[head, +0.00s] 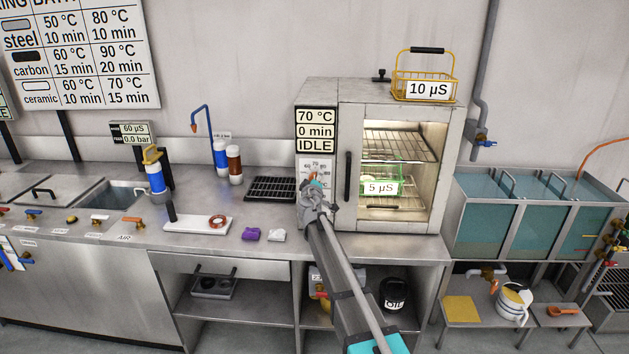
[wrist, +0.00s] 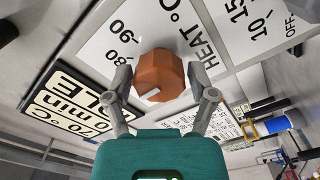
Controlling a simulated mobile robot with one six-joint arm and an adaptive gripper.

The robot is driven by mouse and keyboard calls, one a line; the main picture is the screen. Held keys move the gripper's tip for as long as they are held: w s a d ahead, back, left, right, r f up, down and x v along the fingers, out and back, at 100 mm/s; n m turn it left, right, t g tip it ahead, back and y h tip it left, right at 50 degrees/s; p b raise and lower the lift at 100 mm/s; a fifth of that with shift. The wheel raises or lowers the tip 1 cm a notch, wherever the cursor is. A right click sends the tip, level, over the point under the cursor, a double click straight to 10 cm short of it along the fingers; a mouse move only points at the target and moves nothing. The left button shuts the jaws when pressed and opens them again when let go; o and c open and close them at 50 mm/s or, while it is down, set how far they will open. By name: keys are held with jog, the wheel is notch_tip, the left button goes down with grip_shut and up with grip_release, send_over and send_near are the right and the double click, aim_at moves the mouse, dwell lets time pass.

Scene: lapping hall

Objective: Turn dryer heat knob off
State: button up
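The dryer (head: 350,110) stands on the bench, with a display (head: 316,131) reading 70 °C, 0 min, IDLE. In the wrist view the orange heat knob (wrist: 161,74) sits on a white plate lettered HEAT °C, with 80 and 90 legible beside it. Its white pointer mark faces the lower left of the picture. My gripper (wrist: 160,80) has one finger on each side of the knob, with a narrow gap visible at the left. It is open around the knob. In the head view my gripper (head: 315,184) is at the dryer's control panel and hides most of the knob.
A second scale (wrist: 262,20) marked 10, 15 and OFF lies beside the heat plate. A green basket (head: 380,187) labelled 5 µS is inside the dryer. A yellow basket (head: 427,88) stands on top. Purple and grey lumps lie on the bench to the left.

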jog(key=c, duration=0.7)
jog(key=shift+o, duration=0.2)
jog(key=shift+n, duration=0.3)
jog(key=n, duration=0.7)
jog(key=shift+n, duration=0.4)
jog(key=n, duration=0.3)
jog(key=shift+n, duration=0.3)
jog(key=n, duration=0.4)
